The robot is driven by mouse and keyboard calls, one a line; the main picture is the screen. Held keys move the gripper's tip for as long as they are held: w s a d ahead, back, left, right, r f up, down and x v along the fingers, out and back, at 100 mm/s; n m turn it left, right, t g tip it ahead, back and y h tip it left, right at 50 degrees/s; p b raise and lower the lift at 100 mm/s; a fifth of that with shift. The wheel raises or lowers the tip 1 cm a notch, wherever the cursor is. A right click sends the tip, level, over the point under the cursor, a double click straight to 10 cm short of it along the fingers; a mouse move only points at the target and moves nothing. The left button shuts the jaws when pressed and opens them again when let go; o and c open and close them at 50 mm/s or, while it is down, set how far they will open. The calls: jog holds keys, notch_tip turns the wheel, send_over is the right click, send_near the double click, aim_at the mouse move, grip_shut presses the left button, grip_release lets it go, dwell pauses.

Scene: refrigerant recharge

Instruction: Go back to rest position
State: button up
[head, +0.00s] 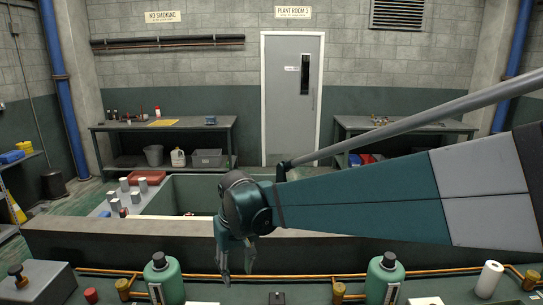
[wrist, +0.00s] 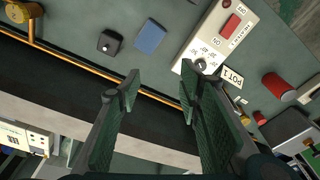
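My gripper (head: 237,272) hangs from my arm near the middle of the head view, over the back part of the green bench (head: 225,290). Its fingers point down. In the wrist view my gripper (wrist: 158,82) has its two green-padded fingers spread well apart, with nothing between them. Beyond the fingertips are a small black block with a knob (wrist: 110,43), a blue block (wrist: 150,37) and a pale control box (wrist: 212,38) with a red switch, beside a tag reading POT 1.
Green bottles with black caps stand left (head: 166,282) and right (head: 384,280) of my gripper. A copper pipe (head: 310,276) runs along the bench. A white cylinder (head: 488,279) stands at the right. Behind is a low wall (head: 110,240).

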jog(key=s+d+r+m+t, duration=0.1)
jog(key=s+d+r, duration=0.25)
jog(key=d, duration=0.55)
jog(key=s+d+r+m+t, duration=0.15)
jog(key=s+d, duration=0.25)
jog(key=d, duration=0.5)
jog(key=s+d+f+m+t, duration=0.2)
jog(key=s+d+m+t, duration=0.1)
jog(key=s+d, duration=0.9)
jog(key=shift+s+d+h, duration=0.4)
jog(key=shift+d, duration=0.7)
jog(key=shift+f, duration=0.2)
notch_tip(320, 180, down, 11)
jog(key=b, duration=1.1)
dwell(0.7)
